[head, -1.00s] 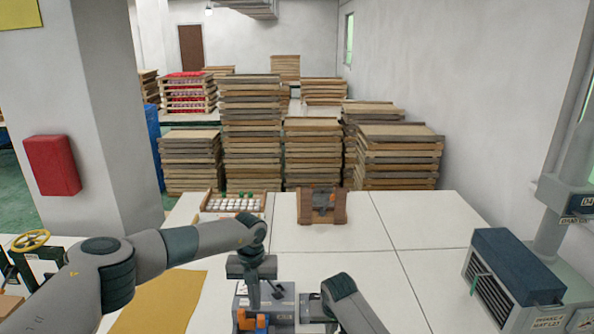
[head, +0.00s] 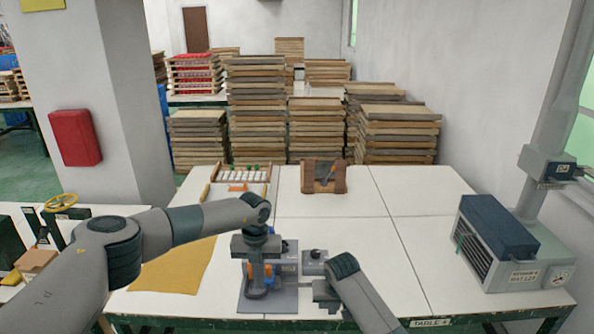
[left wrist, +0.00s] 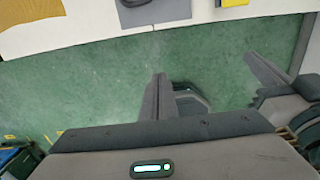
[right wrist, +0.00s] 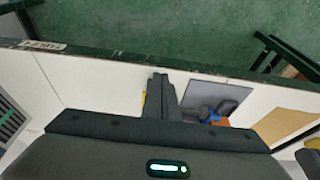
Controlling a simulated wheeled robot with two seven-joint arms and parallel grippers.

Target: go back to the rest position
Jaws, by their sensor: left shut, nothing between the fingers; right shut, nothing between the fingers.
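My left gripper (head: 257,287) hangs down in front of a grey machine with orange and blue parts (head: 268,277) near the table's front edge. In the left wrist view its fingers (left wrist: 158,98) are together and empty, with the green floor behind them. My right gripper (head: 327,302) is just to the right of that machine in the head view. In the right wrist view its fingers (right wrist: 162,92) are together and empty, with the white table behind them. The two grippers are apart.
The white table (head: 430,220) has a wide clear area at right. A yellow-brown sheet (head: 178,277) lies at left. A tray with white pieces (head: 217,177) and a brown wooden holder (head: 322,186) stand at the back. A grey machine with a vent (head: 480,262) is at far right.

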